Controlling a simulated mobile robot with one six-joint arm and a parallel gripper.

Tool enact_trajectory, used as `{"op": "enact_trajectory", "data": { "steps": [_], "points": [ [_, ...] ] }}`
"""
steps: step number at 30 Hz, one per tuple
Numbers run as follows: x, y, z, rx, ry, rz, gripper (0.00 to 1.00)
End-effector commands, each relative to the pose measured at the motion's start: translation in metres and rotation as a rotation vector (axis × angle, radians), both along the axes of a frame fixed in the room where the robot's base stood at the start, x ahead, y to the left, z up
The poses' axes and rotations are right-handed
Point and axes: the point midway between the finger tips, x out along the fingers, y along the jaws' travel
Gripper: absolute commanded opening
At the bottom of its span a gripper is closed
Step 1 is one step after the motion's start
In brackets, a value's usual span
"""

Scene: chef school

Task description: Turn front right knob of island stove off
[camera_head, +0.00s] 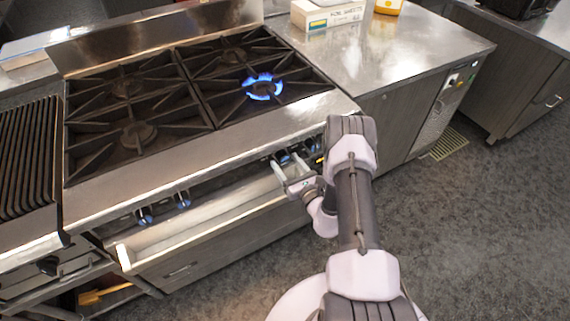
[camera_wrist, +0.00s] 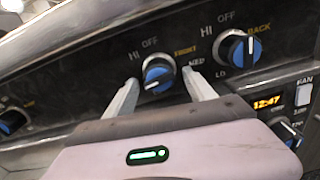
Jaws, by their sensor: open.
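The island stove (camera_head: 150,165) has a lit blue flame (camera_head: 264,87) on its front right burner. In the wrist view the knob marked FRONT (camera_wrist: 158,78) is a blue-faced black dial. Its white pointer line aims to the lower left, away from the OFF mark above it. My gripper (camera_wrist: 160,76) is open, with one finger on each side of this knob. I cannot tell whether the fingers touch it. In the head view my gripper (camera_head: 286,165) is at the right end of the stove's front panel, and it partly hides the knobs there.
The knob marked BACK (camera_wrist: 238,50) sits close to the right finger. Another knob (camera_wrist: 12,121) is at the far left. An orange clock display (camera_wrist: 267,102) and a FAN switch (camera_wrist: 304,94) are at right. A long ledge (camera_head: 200,228) runs below the panel.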

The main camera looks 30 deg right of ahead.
Motion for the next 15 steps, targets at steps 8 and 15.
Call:
{"op": "enact_trajectory", "data": {
  "steps": [8, 15],
  "points": [
    [0.012, 0.0002, 0.0008, 0.001, 0.0, -0.001, 0.63],
    [0.0116, 0.0, 0.0007, 0.001, 0.0, -0.001, 0.4]
  ]
}}
